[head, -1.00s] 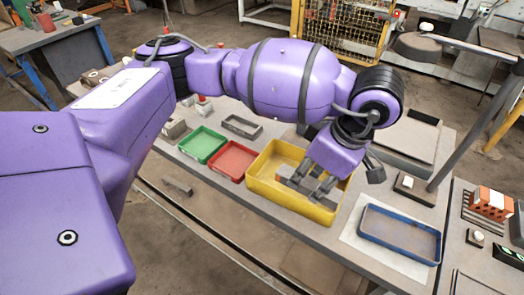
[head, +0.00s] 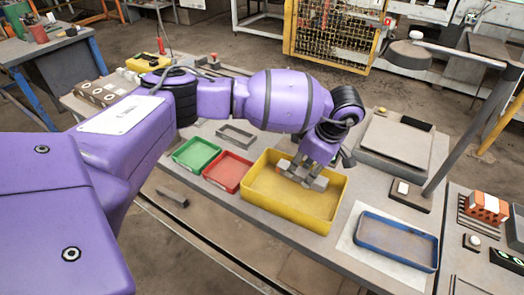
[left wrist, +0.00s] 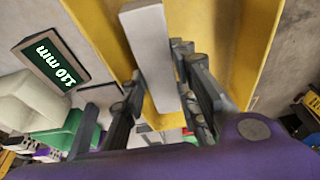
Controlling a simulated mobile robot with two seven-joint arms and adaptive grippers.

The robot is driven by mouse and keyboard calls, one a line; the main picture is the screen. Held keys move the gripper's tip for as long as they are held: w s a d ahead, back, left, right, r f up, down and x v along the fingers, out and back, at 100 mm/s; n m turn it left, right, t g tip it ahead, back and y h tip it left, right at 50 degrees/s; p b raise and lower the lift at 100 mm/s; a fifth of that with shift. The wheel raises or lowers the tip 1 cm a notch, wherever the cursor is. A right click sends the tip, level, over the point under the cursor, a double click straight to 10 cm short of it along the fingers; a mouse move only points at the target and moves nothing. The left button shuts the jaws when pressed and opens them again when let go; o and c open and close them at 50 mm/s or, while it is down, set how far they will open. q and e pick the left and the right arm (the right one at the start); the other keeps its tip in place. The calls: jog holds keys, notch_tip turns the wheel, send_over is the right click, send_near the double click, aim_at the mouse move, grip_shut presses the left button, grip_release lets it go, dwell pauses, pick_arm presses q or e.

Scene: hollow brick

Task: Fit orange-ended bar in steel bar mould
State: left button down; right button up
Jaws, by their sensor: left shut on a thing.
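My left gripper (head: 306,172) is shut on a grey bar (head: 318,183) over the far part of the yellow tray (head: 285,218). The bar also shows in the left wrist view (left wrist: 150,45) as a long pale grey block between the fingers. A small tan patch shows near its left end in the head view, but I cannot clearly make out an orange end. An empty grey rectangular frame (head: 236,127), which looks like the steel bar mould, lies on the bench beyond the red tray. My right gripper is not in view.
A green tray (head: 196,153) and a red tray (head: 228,171) stand left of the yellow tray. A blue tray (head: 398,241) lies at right. A lamp post (head: 455,140) rises behind it. A "110 mm" sign (left wrist: 50,60) shows in the left wrist view.

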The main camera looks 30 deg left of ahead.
aim_at(306, 172)
pick_arm(q)
jog(key=f, duration=0.3)
jog(key=shift+w+a+f, duration=0.1)
jog(key=shift+w+f, duration=0.05)
jog(key=shift+w, duration=0.1)
jog(key=c, duration=1.4)
grip_release()
jog(key=shift+f, duration=0.1)
